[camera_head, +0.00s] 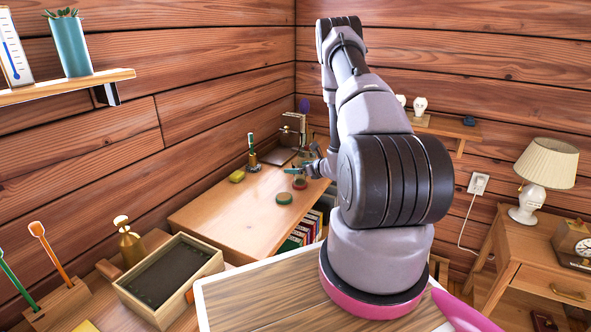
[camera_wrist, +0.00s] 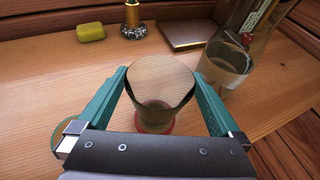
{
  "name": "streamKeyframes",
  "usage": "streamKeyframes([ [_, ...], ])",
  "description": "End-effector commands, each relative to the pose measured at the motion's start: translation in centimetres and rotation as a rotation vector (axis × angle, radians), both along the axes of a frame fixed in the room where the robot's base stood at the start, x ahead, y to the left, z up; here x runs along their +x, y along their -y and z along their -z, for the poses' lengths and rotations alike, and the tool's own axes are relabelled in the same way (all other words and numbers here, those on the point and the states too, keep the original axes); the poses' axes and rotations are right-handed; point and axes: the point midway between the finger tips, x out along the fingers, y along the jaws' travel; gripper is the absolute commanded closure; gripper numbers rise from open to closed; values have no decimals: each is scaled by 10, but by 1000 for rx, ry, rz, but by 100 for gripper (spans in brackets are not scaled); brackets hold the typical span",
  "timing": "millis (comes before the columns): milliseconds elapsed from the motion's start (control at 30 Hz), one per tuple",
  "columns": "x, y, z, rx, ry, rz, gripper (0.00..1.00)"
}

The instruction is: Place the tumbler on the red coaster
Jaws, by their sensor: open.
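The tumbler (camera_wrist: 158,88) is a clear glass, wide at the rim and narrower at the base. In the wrist view it stands upright between the two teal fingers of my gripper (camera_wrist: 160,95), which are open on either side of it. The red coaster (camera_wrist: 155,128) shows under the tumbler's base, and the tumbler appears to rest on it. In the head view the red coaster (camera_head: 299,184) lies on the desk just below my gripper (camera_head: 300,170); the tumbler is hard to make out there. My gripper body hides the coaster's near part in the wrist view.
A green coaster (camera_head: 284,198) lies nearby on the desk (camera_head: 235,215). A yellow soap-like block (camera_wrist: 91,32), a toothbrush holder (camera_wrist: 133,32) and a flat brown box (camera_wrist: 187,35) stand behind. A clear glass vessel (camera_wrist: 226,66) stands close to the right finger.

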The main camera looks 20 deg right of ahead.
Motion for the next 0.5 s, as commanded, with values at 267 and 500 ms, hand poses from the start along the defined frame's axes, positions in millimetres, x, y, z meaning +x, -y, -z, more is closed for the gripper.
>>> streamKeyframes([
  [267, -55, 15, -24, 3, -2, 3, 0],
  [500, -84, 22, -36, 1, -1, -1, 0],
])
